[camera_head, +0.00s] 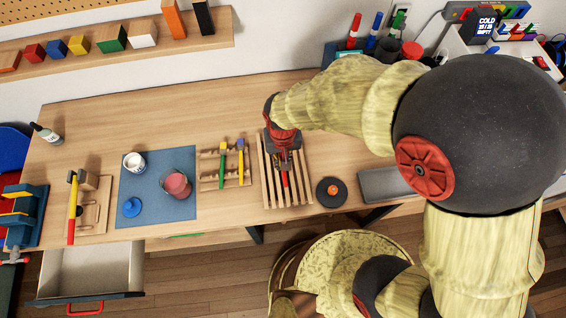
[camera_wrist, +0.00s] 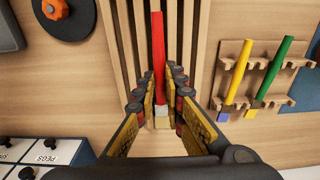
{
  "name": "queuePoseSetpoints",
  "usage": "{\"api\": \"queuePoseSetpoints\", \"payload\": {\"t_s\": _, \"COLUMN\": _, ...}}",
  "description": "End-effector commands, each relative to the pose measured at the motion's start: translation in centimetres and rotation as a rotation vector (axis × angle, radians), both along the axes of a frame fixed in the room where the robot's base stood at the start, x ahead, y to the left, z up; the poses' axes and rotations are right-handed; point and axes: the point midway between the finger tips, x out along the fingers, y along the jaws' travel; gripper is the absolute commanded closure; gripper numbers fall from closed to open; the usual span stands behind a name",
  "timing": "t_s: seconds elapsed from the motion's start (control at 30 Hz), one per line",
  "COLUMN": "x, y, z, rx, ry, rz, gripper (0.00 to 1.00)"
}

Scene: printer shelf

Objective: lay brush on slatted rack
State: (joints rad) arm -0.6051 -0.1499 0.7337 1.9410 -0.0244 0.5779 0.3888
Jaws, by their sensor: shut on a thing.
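A red-handled brush (camera_wrist: 158,60) with a pale end is between the fingers of my gripper (camera_wrist: 161,105). My gripper is shut on it near the pale end, and the red handle points away from the wrist. In the head view the red handle (camera_head: 285,180) shows just below my gripper (camera_head: 283,163). The slatted wooden rack (camera_head: 267,187) lies directly beneath the gripper and brush. The handle runs roughly along the slats (camera_wrist: 190,35). I cannot tell whether the brush touches them. My arm and gripper hide the rack's upper part in the head view.
A notched wooden holder (camera_head: 208,179) with two more brushes stands left of the rack. A dark disc with an orange centre (camera_head: 332,191) lies to its right. Farther left are a blue mat (camera_head: 152,205) with jars and an open drawer (camera_head: 92,270).

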Motion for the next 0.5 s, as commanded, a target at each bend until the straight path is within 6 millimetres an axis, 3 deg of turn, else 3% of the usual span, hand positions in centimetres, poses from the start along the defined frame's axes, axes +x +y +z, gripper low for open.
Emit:
{"api": "queuePoseSetpoints", "payload": {"t_s": 0.23, "x": 0.4, "y": -0.2, "z": -3.4, "rx": -0.001, "ry": 0.001, "rz": -0.001, "gripper": 1.0}}
{"api": "queuePoseSetpoints", "payload": {"t_s": 0.5, "x": 0.4, "y": -0.2, "z": -3.5, "rx": 0.0, "ry": 0.0, "rz": -0.001, "gripper": 1.0}}
